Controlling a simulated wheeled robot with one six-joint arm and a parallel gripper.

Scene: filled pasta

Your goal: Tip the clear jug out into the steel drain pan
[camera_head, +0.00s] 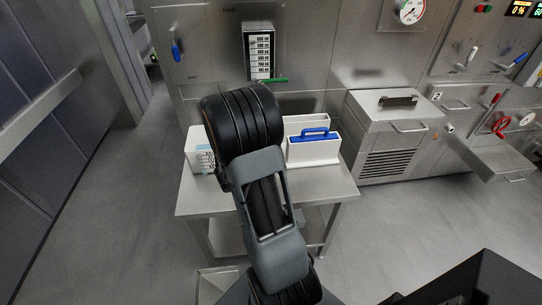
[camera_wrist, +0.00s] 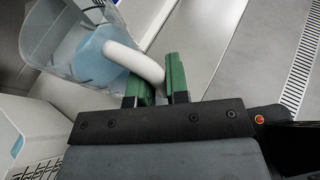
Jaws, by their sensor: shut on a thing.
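The clear jug (camera_wrist: 62,32) is at the upper left of the wrist view, with pale blue liquid (camera_wrist: 90,55) inside. Its thick white handle (camera_wrist: 133,61) reaches between the green fingers of my gripper (camera_wrist: 157,78), which is shut on it. I cannot tell how far the jug is tilted. In the head view my arm stands in front of the table, and the jug and gripper are hidden behind it. A pale, shallow, tray-like shape (camera_head: 208,287) shows low in the head view, partly covered by my arm; I cannot tell whether it is the steel drain pan.
A steel table (camera_head: 335,190) holds a white blue-marked box (camera_head: 199,152) and a white container with a blue handle (camera_head: 313,152). A steel cabinet (camera_head: 385,135) stands to the right. A slotted strip (camera_wrist: 302,60) runs along the wrist view's right. Grey floor lies open at left.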

